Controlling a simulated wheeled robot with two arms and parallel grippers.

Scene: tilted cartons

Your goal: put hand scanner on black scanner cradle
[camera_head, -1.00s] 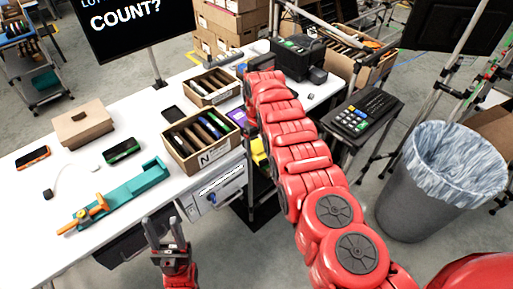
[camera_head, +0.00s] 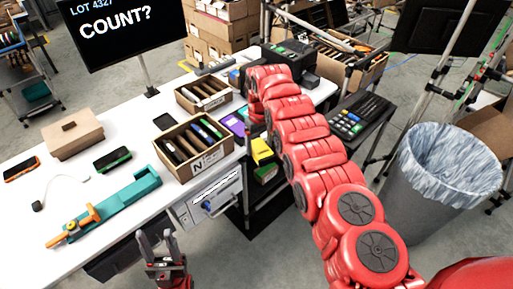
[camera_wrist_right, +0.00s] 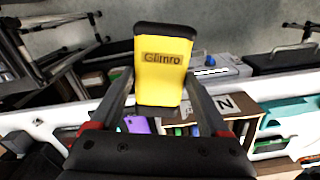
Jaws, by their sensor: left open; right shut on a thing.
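A yellow thing with black ends and printed lettering, apparently the hand scanner (camera_wrist_right: 163,68), is between the fingers of my right gripper (camera_wrist_right: 162,92) in the right wrist view. That gripper is shut on it and holds it above the scene. My left gripper (camera_head: 155,243) is open and empty, in front of the table's near edge. I cannot make out the black scanner cradle for sure in either view.
The white table (camera_head: 105,180) carries a teal tray (camera_head: 125,203), a cardboard box (camera_head: 72,137) and a box marked N (camera_head: 208,160). A bin (camera_head: 425,205) stands right.

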